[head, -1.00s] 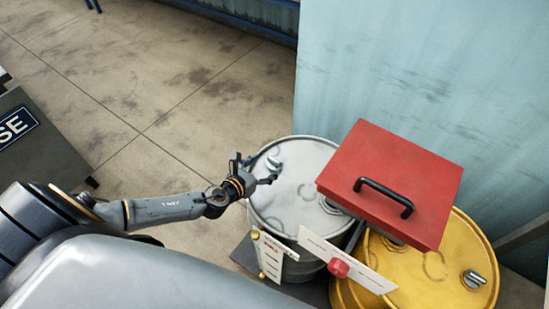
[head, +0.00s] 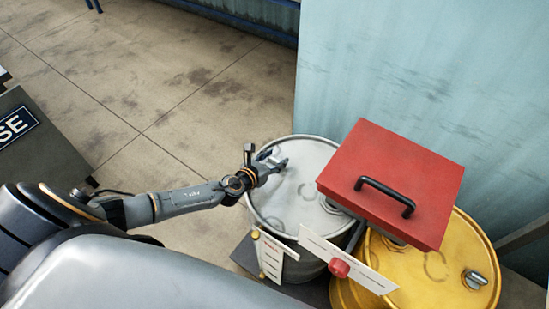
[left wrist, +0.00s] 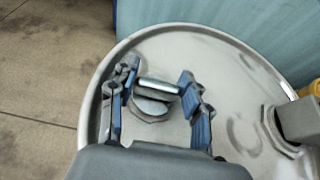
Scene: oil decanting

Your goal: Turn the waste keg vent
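The grey keg (head: 300,192) stands below the front of the red box, and its top fills much of the left wrist view (left wrist: 215,55). Its vent, a metal fitting with a flat raised handle (left wrist: 158,87), shows near the rim in the left wrist view. My left gripper (head: 272,160) is over the vent and largely hides it in the head view. In the left wrist view its blue-padded fingers (left wrist: 156,80) are open, one on each side of the handle, with gaps visible. My right gripper is not in view.
A red box with a black handle (head: 390,180) sits above the kegs. A yellow keg (head: 440,262) with a similar fitting (head: 473,279) stands at right. White label plates (head: 272,258) hang in front. A pale blue wall (head: 420,80) rises behind.

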